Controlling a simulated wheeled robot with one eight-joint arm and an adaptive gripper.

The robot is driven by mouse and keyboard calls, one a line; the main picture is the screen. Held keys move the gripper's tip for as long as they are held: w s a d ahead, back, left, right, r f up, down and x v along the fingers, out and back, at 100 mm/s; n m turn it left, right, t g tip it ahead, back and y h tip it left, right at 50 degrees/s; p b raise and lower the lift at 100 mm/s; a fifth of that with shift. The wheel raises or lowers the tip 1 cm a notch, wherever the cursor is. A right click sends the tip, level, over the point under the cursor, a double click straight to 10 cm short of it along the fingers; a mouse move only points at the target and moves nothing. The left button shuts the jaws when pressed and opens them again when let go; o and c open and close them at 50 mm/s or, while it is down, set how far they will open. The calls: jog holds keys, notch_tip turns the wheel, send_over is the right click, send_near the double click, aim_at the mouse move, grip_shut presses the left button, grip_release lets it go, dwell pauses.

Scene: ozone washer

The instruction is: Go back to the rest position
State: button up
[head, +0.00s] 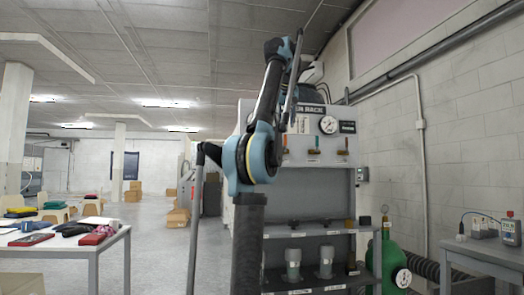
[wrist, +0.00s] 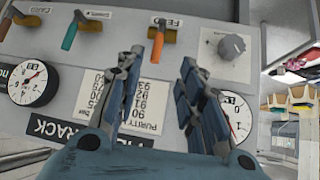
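My gripper (wrist: 160,70) shows in the wrist view with its two blue-grey fingers apart and nothing between them. Behind the fingers is the ozone rack's light panel (wrist: 185,75), seen upside down. In the head view my arm is raised and bent in front of the rack (head: 315,163). My gripper cannot be made out clearly there, as the arm covers that area. The panel has a round gauge (head: 328,125), also in the wrist view (wrist: 30,84), a grey knob (wrist: 231,46) and coloured levers (wrist: 72,32). I cannot tell whether the fingers touch the panel.
Grey cups (head: 326,262) stand on the rack's lower shelf. A green tank (head: 392,262) is at its right. A table (head: 88,251) with folded items is at left. Open floor (head: 160,245) lies between.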

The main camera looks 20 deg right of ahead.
jog(key=s+a+f+n+g+y, duration=0.1)
jog(key=a+f+y, duration=0.1)
jog(key=a+f, duration=1.1)
jog(key=s+a+f+n+g+y, duration=0.15)
jog(key=a+f, duration=0.75)
jog(key=f, duration=0.9)
jog(key=s+a+f+g, duration=0.1)
jog(key=s+a+f, duration=0.3)
jog(key=s+f, duration=0.4)
jog(key=s+a+f+n+g, duration=0.1)
jog(key=s+a+f, duration=0.3)
jog(key=f, duration=1.7)
jog(key=s+a+f+n+g, duration=0.1)
jog(key=s+a+f, duration=0.3)
jog(key=s+f, duration=0.7)
notch_tip(320, 180, down, 4)
jog(key=shift+s+f, duration=0.1)
jog(key=shift+s, duration=0.25)
jog(key=shift+a+g, duration=0.1)
jog(key=shift+g, duration=0.15)
jog(key=shift+w+f, duration=0.2)
jog(key=shift+w, duration=0.3)
